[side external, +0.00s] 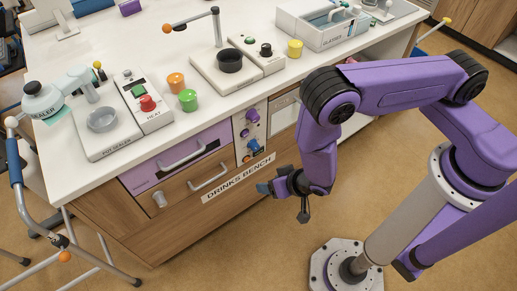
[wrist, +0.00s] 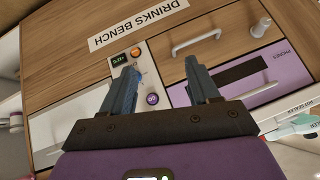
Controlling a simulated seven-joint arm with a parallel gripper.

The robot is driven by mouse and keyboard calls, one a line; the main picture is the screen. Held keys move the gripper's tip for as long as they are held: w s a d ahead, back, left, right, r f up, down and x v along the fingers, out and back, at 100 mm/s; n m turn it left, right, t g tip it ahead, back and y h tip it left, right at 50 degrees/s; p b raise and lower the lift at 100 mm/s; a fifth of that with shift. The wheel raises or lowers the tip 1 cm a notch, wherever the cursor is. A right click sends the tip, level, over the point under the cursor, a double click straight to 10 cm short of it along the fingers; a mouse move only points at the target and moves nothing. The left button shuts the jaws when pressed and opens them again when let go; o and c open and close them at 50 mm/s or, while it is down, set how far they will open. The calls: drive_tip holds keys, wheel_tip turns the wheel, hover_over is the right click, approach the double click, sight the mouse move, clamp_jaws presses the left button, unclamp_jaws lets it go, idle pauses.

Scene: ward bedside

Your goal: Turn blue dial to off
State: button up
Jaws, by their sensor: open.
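In the wrist view the panel shows an orange control (wrist: 136,52), a small display (wrist: 118,60) and a purple knob (wrist: 152,99). My gripper (side external: 283,202) is open and empty, out in front of the bench, below and right of the panel. Its fingers (wrist: 161,70) point at the bench front.
Left of the panel are a purple drawer (side external: 178,158) and a wooden drawer (side external: 190,188) with protruding handles. The worktop holds a heat unit (side external: 143,100), a pot sealer (side external: 100,125) and orange, green and yellow cups.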

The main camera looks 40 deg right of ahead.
drive_tip(key=w+d+f+t, duration=0.2)
drive_tip(key=d+f+t, duration=0.15)
drive_tip(key=d, duration=0.25)
drive_tip(key=t, duration=0.2)
approach(257, 148)
drive_tip(key=shift+m+h, duration=0.3)
drive_tip(key=x, duration=0.9)
drive_tip(key=shift+a, duration=0.2)
drive_tip(key=c, duration=1)
